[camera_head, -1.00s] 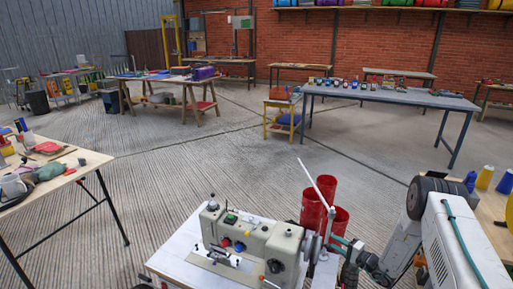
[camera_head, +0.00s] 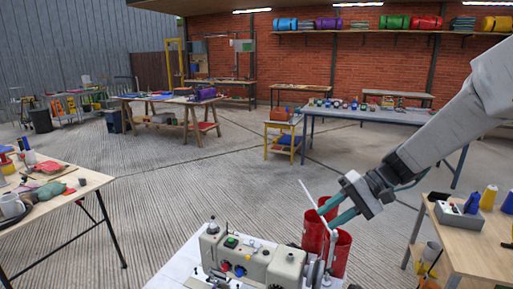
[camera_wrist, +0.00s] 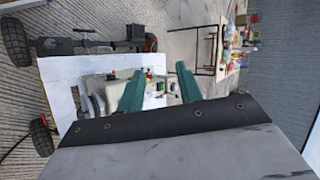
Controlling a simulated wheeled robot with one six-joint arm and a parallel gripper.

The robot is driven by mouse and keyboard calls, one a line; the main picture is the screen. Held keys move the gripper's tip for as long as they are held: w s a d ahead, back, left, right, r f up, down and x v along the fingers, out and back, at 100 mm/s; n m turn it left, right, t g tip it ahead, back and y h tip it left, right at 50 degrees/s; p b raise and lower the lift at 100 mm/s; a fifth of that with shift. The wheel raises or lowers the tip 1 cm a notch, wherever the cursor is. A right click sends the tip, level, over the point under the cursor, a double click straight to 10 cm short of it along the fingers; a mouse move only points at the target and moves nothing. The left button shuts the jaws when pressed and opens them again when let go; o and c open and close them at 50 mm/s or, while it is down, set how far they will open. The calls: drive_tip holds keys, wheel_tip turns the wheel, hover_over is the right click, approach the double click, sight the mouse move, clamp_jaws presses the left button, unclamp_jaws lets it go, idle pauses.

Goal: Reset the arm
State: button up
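My arm (camera_head: 440,125) reaches in from the upper right in the head view. My gripper (camera_head: 326,214) points down and left, in front of the red bins and above the right end of the sewing machine (camera_head: 257,262) in the picture. In the wrist view, the two green fingers of my gripper (camera_wrist: 160,78) stand apart with nothing visible between them. The sewing machine (camera_wrist: 100,88) shows beyond the fingers on its white table (camera_wrist: 62,70). No contact between gripper and machine can be made out.
Red bins (camera_head: 315,232) stand behind the machine. A wooden table (camera_head: 485,245) with a grey box and bottles is at right, and a cluttered table (camera_head: 75,180) at left. A long blue-grey table (camera_head: 385,116) stands farther back. The middle floor (camera_head: 200,175) is clear.

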drive_tip(key=s+d+r+h, duration=0.1)
drive_tip(key=s+d+h, duration=0.1)
drive_tip(key=s, duration=0.7)
drive_tip(key=s+d+r+t+h, duration=0.1)
drive_tip(key=s+d+r+h, duration=0.1)
drive_tip(key=s+h, duration=0.3)
drive_tip(key=s+d+r+t+h, duration=0.1)
drive_tip(key=s+d+r+h, duration=0.1)
drive_tip(key=s, duration=1.1)
drive_tip(key=shift+d+r+h, duration=0.25)
drive_tip(key=shift+d+h, duration=0.45)
drive_tip(key=shift+d, duration=0.3)
